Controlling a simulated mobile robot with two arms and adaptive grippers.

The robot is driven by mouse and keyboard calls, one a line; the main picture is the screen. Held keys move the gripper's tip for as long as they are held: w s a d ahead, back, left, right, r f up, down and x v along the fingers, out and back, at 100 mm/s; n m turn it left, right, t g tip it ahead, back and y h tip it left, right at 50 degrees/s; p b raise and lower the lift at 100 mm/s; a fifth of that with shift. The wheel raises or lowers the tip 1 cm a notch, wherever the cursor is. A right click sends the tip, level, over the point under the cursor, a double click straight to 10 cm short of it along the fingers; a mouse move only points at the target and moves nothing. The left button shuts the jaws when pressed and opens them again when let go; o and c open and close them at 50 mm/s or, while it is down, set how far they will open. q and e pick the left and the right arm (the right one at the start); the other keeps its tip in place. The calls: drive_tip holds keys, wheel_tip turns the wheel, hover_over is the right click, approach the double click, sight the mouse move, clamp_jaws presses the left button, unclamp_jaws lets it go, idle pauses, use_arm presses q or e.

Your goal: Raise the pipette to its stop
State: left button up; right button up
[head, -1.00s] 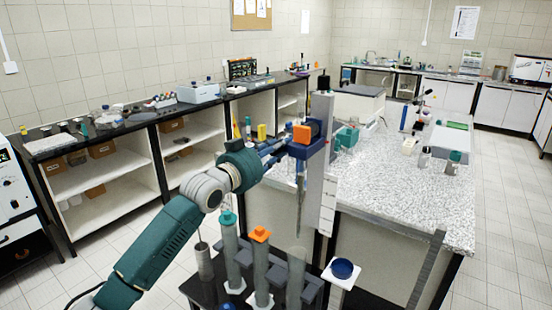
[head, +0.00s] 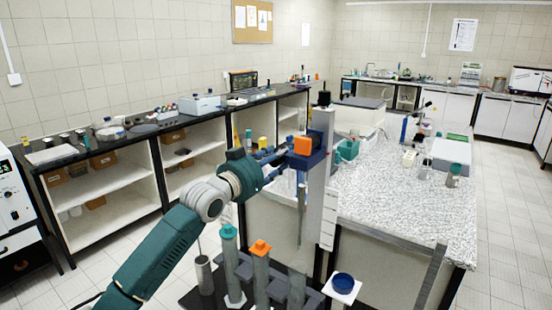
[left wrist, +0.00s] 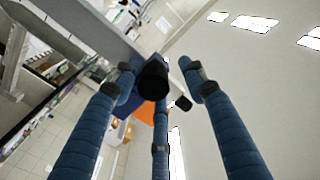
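The pipette (head: 301,205) hangs upright, tip down, from a blue carriage (head: 317,160) with an orange block (head: 304,146), high on a pale upright column (head: 329,195) topped by a black knob (head: 324,98). My left gripper (head: 288,155) is at the carriage, close to the orange block. In the left wrist view its blue fingers (left wrist: 160,75) are spread apart, with a black round end (left wrist: 153,80) and the orange block (left wrist: 148,109) seen between and behind them. Contact with the carriage is hard to make out. My right gripper is out of view.
Tall cylinders with a teal cap (head: 228,230) and an orange cap (head: 261,247) stand in front, below my left arm. A blue dish (head: 344,283) sits on a white holder at right. A speckled bench (head: 400,205) lies behind the column.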

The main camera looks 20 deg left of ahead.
use_arm(q)
drive_tip(key=shift+s+a+f, duration=0.15)
drive_tip(key=shift+s+a, duration=0.1)
drive_tip(key=shift+s, duration=0.2)
drive_tip(key=v, duration=1.1)
